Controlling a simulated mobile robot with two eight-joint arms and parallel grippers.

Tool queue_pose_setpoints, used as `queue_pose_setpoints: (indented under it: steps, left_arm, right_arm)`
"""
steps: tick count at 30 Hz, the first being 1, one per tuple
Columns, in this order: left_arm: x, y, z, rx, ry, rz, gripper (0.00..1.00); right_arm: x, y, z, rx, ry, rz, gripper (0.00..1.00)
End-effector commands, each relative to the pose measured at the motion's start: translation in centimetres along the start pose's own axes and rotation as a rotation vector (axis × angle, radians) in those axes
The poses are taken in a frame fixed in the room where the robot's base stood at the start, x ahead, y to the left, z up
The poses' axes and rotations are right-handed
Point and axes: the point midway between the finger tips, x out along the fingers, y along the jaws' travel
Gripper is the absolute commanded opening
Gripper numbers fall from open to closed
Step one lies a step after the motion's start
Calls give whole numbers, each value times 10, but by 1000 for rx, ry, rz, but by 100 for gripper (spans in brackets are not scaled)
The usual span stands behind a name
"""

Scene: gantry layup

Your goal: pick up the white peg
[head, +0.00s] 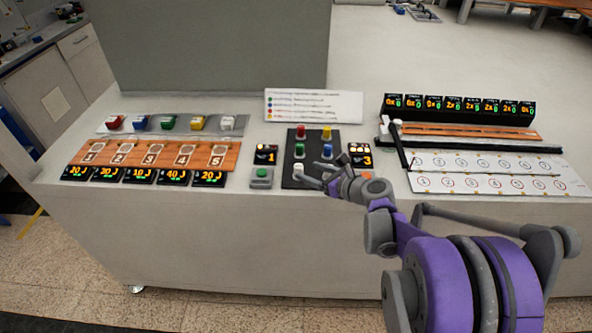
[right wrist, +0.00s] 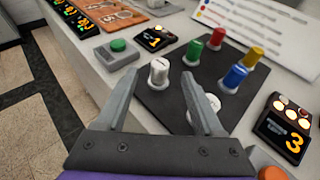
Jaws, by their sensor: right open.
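A white peg (right wrist: 159,71) stands upright at the corner of a dark pegboard (right wrist: 172,103) in the right wrist view; in the head view the white peg (head: 298,168) is at the board's near left. My right gripper (right wrist: 160,78) is open, and the peg shows between its fingertips, apart from both. In the head view my right gripper (head: 316,178) is over the near part of the board. A second white piece (right wrist: 211,101) is partly hidden behind the right finger. My left gripper is not in view.
Red (right wrist: 217,37), green (right wrist: 192,52), yellow (right wrist: 253,56) and blue (right wrist: 235,77) pegs stand on the same board. A green button box (right wrist: 117,50) is left of it, and a display reading 3 (right wrist: 285,128) is at its right.

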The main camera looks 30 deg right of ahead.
Motion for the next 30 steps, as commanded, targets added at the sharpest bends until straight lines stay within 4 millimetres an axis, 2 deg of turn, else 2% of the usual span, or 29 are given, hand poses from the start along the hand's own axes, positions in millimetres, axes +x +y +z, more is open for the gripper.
queue_pose_setpoints:
  steps: [5,15,23,26,30]
  left_arm:
    - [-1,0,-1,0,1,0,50]
    - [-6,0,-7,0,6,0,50]
    - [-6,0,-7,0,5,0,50]
    - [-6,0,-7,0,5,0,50]
    - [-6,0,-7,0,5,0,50]
  right_arm:
    - [13,0,0,-2,0,1,69]
    - [58,1,-1,-3,0,1,69]
    - [61,0,-2,-3,1,0,69]
    - [60,0,-2,-3,1,0,55]
    - [60,0,-2,-3,1,0,30]
